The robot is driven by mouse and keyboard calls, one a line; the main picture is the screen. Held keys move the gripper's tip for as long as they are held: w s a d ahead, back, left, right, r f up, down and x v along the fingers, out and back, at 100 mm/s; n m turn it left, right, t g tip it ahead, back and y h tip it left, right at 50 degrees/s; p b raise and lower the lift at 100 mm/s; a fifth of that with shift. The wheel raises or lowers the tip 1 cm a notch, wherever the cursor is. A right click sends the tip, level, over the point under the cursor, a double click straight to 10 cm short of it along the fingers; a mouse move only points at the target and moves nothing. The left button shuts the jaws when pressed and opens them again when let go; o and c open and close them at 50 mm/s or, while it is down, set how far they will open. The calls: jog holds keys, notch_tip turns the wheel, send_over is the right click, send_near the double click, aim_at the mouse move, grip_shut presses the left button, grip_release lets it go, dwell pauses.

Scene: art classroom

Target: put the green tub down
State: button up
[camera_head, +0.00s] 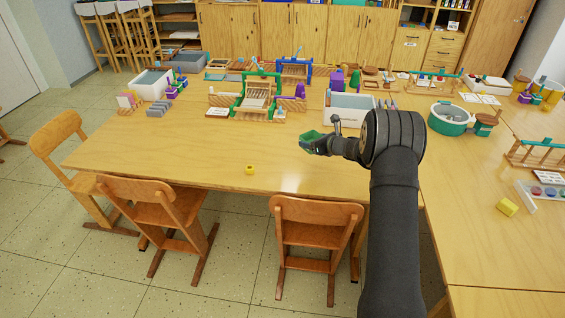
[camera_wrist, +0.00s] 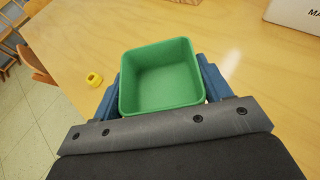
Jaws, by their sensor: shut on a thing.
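The green tub (camera_wrist: 163,78) is a small square open box that looks empty inside. It sits between the two blue fingers of my gripper (camera_wrist: 165,85) in the wrist view, held upright with its opening facing the camera. In the head view the tub (camera_head: 313,143) shows at the tip of my arm, with my gripper (camera_head: 322,145) shut on it. They are over the wooden table (camera_head: 190,150), right of its middle. The tub's underside is hidden, so its height above the table cannot be told exactly.
A white bin (camera_head: 350,108) stands behind the gripper. A green loom (camera_head: 258,95) stands farther back. The table's front left is clear. Chairs (camera_head: 317,232) line the front edge.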

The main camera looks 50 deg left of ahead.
send_over(283, 162)
notch_tip(283, 162, down, 7)
jog(key=shift+f, duration=0.1)
jog(key=shift+d+f, duration=0.1)
jog(key=shift+f, duration=1.8)
jog(key=shift+f, duration=0.15)
jog(key=o, duration=1.1)
jog(key=shift+r, duration=0.2)
jog(key=v, duration=1.2)
jog(key=shift+f, duration=0.1)
